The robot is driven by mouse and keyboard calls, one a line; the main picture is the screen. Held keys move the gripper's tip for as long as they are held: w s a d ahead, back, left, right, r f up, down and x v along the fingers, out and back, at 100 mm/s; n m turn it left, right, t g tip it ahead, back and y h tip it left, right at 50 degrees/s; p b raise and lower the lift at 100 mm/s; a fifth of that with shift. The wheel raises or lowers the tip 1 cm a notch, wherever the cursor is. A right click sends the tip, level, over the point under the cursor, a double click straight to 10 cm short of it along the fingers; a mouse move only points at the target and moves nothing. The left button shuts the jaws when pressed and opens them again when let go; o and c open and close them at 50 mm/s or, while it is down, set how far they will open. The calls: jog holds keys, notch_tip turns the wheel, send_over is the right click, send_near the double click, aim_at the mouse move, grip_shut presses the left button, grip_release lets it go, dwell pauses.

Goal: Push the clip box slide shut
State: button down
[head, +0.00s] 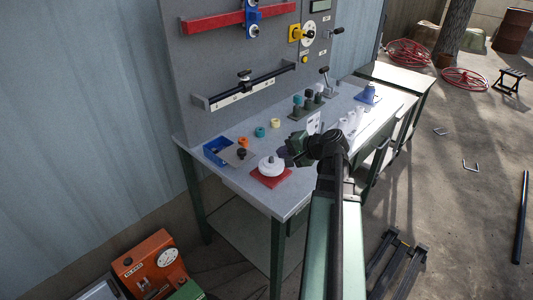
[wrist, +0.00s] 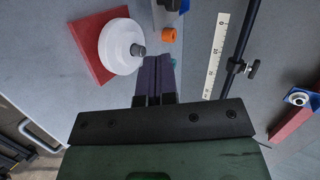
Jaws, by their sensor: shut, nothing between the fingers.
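The clip box (head: 212,148) is a small blue open-topped box at the left end of the bench, near the grey back panel. Its slide is a flat grey plate (head: 234,160) with a dark knob (head: 241,153), and much of the plate lies outside the box on the right. In the wrist view the slide (wrist: 160,16) and part of the blue box (wrist: 184,6) show at the top edge, mostly cut off. My gripper (head: 284,157) is shut and empty, to the right of the slide and apart from it. Its fingers (wrist: 159,60) point toward the slide in the wrist view.
A white round dial on a red base (head: 270,182) stands close by at the bench's front edge. An orange ring (head: 243,142), a teal ring (head: 260,132) and a yellow ring (head: 275,123) lie behind. A ruler rail (head: 250,88) is on the panel.

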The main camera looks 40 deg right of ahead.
jog(key=b+x, duration=0.2)
jog(key=x, duration=0.2)
jog(key=b+x, duration=0.2)
jog(key=x, duration=0.3)
jog(key=shift+f+b, duration=0.3)
jog(key=w, duration=0.1)
jog(key=w+a, duration=0.1)
jog(key=shift+w+a+r, duration=0.1)
jog(key=shift+w+r, duration=0.15)
jog(key=shift+w, duration=0.05)
jog(key=shift+w+a, duration=0.3)
jog(key=shift+w, duration=0.3)
